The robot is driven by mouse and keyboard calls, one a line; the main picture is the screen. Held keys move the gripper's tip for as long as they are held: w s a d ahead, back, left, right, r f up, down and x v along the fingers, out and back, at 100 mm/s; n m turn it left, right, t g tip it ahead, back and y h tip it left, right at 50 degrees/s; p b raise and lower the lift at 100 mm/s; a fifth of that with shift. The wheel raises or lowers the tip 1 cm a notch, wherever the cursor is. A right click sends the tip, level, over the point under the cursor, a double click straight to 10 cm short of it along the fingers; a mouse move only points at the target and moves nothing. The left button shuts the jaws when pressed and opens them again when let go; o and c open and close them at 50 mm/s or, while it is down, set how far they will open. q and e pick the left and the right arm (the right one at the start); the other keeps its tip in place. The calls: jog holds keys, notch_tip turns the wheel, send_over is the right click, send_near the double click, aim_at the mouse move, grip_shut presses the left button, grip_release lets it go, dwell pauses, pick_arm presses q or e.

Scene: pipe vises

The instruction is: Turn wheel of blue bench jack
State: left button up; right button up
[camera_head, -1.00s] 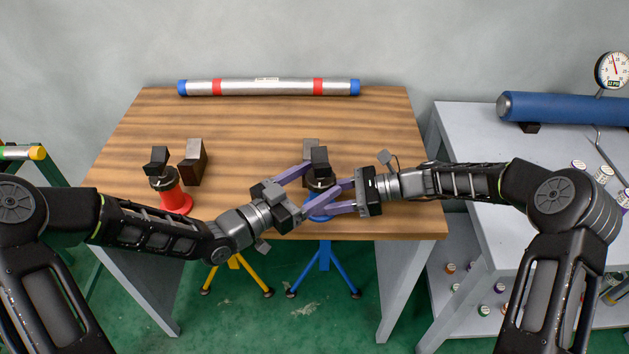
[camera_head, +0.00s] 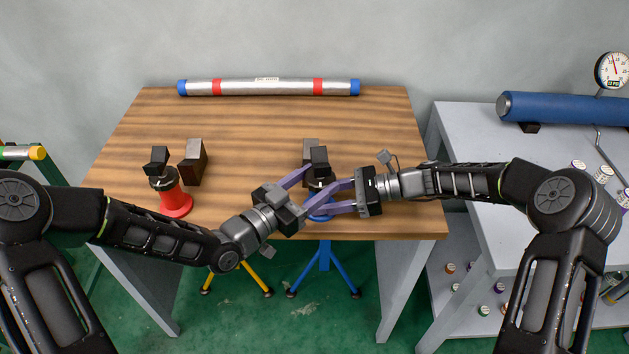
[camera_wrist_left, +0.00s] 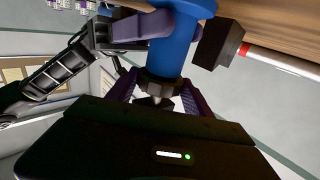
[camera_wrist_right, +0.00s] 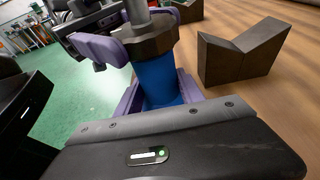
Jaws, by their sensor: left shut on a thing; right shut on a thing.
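The blue bench jack (camera_head: 321,218) stands at the front edge of the wooden table, with a dark V-shaped head (camera_head: 319,158) on top. Its dark wheel (camera_wrist_right: 146,42) sits above the blue body (camera_wrist_right: 158,82), as the right wrist view shows. My left gripper (camera_head: 316,181) reaches in from the left and is shut on the wheel, also seen in the left wrist view (camera_wrist_left: 158,92). My right gripper (camera_head: 329,198) comes from the right and is shut around the blue body below the wheel. The fingers hide much of the wheel in the head view.
A red jack (camera_head: 175,201) stands to the left on the table. Dark V-blocks (camera_head: 195,162) stand behind the jacks. A silver pipe (camera_head: 267,88) with red bands lies at the table's back. A grey bench (camera_head: 470,135) with a blue cylinder (camera_head: 565,107) stands at right. The table's middle is clear.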

pick_arm(q)
jog(key=shift+d+n+t+y, duration=0.1)
jog(key=shift+n+t+y, duration=0.75)
jog(key=shift+y, duration=0.25)
pick_arm(e)
jog(key=shift+s+a, duration=0.1)
pick_arm(q)
jog(key=o, duration=1.4)
jog(key=shift+c, duration=0.2)
jog(key=shift+r, duration=0.1)
notch_tip(320, 180, up, 10)
jog(key=shift+f, duration=0.1)
pick_arm(e)
jog(key=o, duration=1.1)
jog(key=shift+c, duration=0.2)
